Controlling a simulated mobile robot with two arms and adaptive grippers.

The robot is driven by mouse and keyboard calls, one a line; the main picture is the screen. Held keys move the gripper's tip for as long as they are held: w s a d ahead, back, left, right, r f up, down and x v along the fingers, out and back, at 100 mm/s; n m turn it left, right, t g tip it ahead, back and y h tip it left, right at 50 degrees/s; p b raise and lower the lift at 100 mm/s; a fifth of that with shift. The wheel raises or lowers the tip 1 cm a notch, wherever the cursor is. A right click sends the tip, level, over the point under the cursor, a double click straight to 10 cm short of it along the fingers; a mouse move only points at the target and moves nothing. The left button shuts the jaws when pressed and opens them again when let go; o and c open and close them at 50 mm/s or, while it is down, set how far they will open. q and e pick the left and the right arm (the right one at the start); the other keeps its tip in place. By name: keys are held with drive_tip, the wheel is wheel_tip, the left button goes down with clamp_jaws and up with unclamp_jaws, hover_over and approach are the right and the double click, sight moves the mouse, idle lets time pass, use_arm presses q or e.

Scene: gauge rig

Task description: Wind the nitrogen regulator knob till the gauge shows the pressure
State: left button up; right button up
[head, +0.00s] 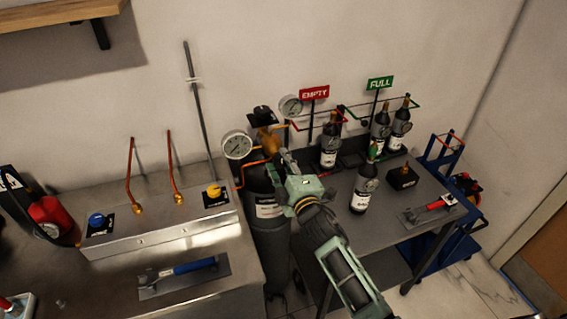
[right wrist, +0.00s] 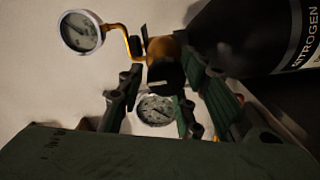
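The dark nitrogen cylinder (head: 267,230) stands between the steel bench and the grey table; its NITROGEN label shows in the right wrist view (right wrist: 307,35). A brass regulator (head: 268,140) sits on top. One white gauge (head: 237,145) is at its left, another (head: 290,106) behind it; both show in the right wrist view, readings too small to tell. My right gripper (head: 283,160) is at the regulator. In the right wrist view its fingers (right wrist: 163,82) are apart, with the dark regulator knob (right wrist: 164,74) between their tips; contact is not clear. My left gripper is out of view.
Bottles (head: 365,187) stand on the grey table (head: 335,205), by EMPTY (head: 314,93) and FULL (head: 380,83) signs. The steel bench (head: 200,285) carries a blue knob (head: 97,220), a yellow knob (head: 214,191) and a blue-handled trowel (head: 190,270). Copper pipes run beside the regulator.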

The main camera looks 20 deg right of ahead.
drive_tip(key=shift+r, duration=0.1)
clamp_jaws()
drive_tip(key=shift+w+m, duration=0.1)
drive_tip(key=shift+m, duration=0.2)
drive_tip(key=shift+d+f+m+p, duration=0.1)
drive_tip(key=shift+f+m+p, duration=0.15)
drive_tip(key=shift+m, duration=3.6)
drive_tip(key=shift+d+f+m+p, duration=0.1)
drive_tip(key=shift+m+p, duration=0.2)
drive_tip(key=shift+m, duration=3.6)
drive_tip(key=shift+d+f+m+p, duration=0.1)
drive_tip(key=shift+f+m+p, duration=0.15)
drive_tip(key=shift+m, duration=3.6)
